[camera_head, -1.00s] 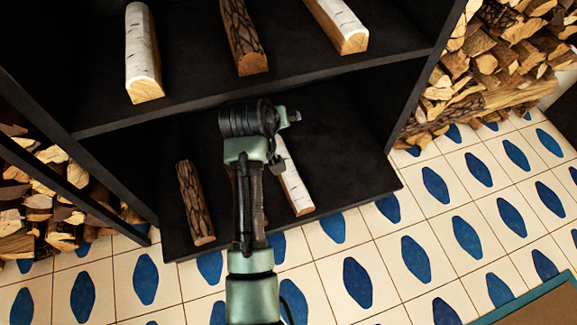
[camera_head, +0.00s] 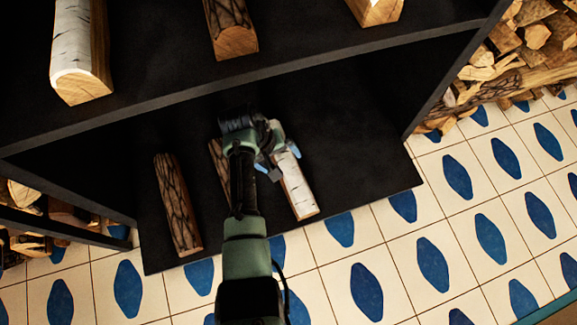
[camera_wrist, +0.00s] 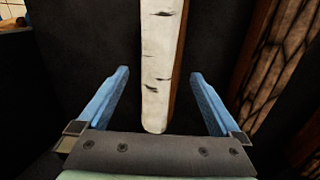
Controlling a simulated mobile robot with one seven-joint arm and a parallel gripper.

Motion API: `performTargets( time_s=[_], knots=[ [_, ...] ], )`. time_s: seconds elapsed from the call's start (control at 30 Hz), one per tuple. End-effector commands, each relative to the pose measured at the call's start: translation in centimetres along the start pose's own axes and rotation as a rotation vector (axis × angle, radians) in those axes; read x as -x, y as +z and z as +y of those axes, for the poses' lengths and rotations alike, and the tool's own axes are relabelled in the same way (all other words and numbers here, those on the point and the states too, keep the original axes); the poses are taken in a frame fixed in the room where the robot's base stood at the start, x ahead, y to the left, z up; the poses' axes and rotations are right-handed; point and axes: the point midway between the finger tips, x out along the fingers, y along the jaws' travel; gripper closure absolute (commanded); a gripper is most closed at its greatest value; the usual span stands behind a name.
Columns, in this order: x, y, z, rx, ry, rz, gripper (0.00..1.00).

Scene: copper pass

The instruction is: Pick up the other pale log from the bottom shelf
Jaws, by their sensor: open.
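The pale log (camera_head: 297,186), white birch bark with dark flecks, lies on the bottom shelf (camera_head: 360,170) at the right of the logs there. My gripper (camera_head: 272,161) is open at the far part of this log. In the wrist view the pale log (camera_wrist: 160,60) runs between my two blue fingers (camera_wrist: 158,98), with a gap on each side. I cannot tell how high the fingers are above the shelf.
Two dark-barked logs lie on the bottom shelf, one at the left (camera_head: 178,205) and one partly hidden behind my arm (camera_head: 217,160). The upper shelf (camera_head: 300,73) overhangs, holding pale logs (camera_head: 80,50) and a dark one (camera_head: 231,30). The side panel (camera_head: 455,75) stands right.

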Motion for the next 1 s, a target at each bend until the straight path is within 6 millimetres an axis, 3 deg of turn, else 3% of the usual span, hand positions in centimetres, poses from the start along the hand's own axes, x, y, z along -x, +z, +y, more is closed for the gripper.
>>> performTargets(
  time_s=[0.4,1.0],
  knots=[
    [-4.6,-0.1,-0.2,-0.001,0.0,0.001,0.0],
    [-4.9,-0.1,-0.1,0.0,0.0,0.0,0.0]
  ],
)
